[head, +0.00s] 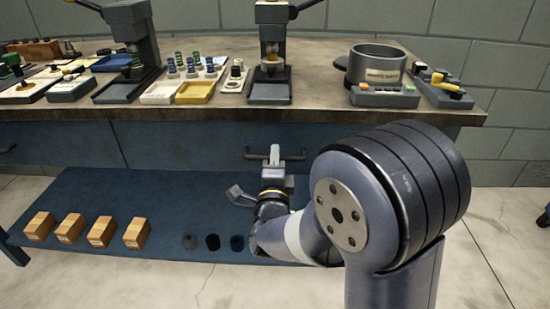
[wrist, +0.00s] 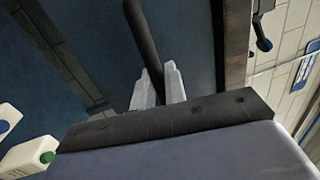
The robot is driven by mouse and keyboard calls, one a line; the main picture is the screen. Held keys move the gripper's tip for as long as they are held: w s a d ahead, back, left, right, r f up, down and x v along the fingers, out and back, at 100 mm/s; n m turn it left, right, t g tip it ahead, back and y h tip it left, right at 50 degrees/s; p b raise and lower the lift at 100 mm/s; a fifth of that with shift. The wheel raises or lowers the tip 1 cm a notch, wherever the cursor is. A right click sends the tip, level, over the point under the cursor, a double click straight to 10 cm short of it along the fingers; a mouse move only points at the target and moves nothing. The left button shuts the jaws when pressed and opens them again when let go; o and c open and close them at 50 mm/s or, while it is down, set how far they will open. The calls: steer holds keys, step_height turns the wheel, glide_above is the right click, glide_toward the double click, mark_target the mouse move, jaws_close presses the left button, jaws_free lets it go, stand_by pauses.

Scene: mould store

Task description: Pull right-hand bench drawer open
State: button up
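The right-hand bench drawer (head: 200,146) is a blue front under the worktop. It looks flush with the bench, with no gap showing. Its dark bar handle (head: 254,154) runs level across the front, and shows as a slanting bar in the wrist view (wrist: 143,38). My gripper (head: 274,156) is at the middle of the handle. In the wrist view its two pale fingers (wrist: 160,86) lie on either side of the bar, close against it, with no clear gap. The forearm hides the drawer's right part in the head view.
The worktop (head: 330,103) carries presses, small trays and a round metal pot (head: 376,65). Below, a blue shelf (head: 130,190) holds several wooden blocks (head: 72,228) and dark cylinders (head: 212,242).

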jaws_close()
steer(key=shift+s, duration=0.1)
